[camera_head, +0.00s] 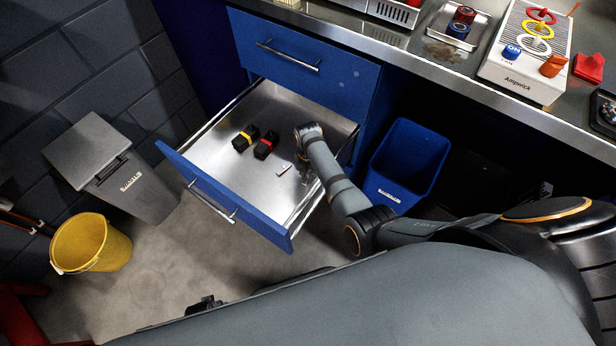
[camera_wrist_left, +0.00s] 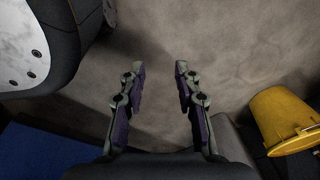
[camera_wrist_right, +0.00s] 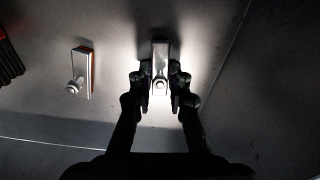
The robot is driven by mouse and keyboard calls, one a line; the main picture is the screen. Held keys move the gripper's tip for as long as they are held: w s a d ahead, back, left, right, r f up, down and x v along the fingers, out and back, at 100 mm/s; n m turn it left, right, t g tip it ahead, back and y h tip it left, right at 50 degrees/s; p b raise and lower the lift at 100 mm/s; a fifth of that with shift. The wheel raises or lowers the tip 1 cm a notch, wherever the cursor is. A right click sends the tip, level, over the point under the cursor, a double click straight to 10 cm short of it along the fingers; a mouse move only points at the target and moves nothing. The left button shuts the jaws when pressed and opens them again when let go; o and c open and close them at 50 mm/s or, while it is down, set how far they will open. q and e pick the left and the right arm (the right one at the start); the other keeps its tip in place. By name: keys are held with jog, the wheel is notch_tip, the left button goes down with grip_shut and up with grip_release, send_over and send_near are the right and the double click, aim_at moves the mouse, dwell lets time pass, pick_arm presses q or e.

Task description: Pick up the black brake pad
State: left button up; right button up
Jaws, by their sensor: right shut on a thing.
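In the right wrist view my right gripper (camera_wrist_right: 160,80) is shut on a small upright-looking pad with a bright metal face, a round stud and dark edges, the black brake pad (camera_wrist_right: 160,54). It is over the drawer floor; whether it touches the floor I cannot tell. In the head view my right wrist (camera_head: 308,132) hides the fingers and this pad. A second pad with an orange-red edge (camera_wrist_right: 82,75) lies to the left of the gripper, apart from it; it shows as a small pale piece (camera_head: 284,169) in the head view. My left gripper (camera_wrist_left: 160,72) is open and empty above the floor.
The open blue drawer (camera_head: 218,192) has raised walls around my right gripper. Two black blocks, one yellow-banded (camera_head: 245,138) and one red-banded (camera_head: 266,145), lie in it. A blue bin (camera_head: 405,160) stands right of the drawer, below the bench edge. A yellow bucket (camera_head: 90,243) stands left.

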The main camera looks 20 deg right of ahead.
aim_at(308, 174)
grip_shut()
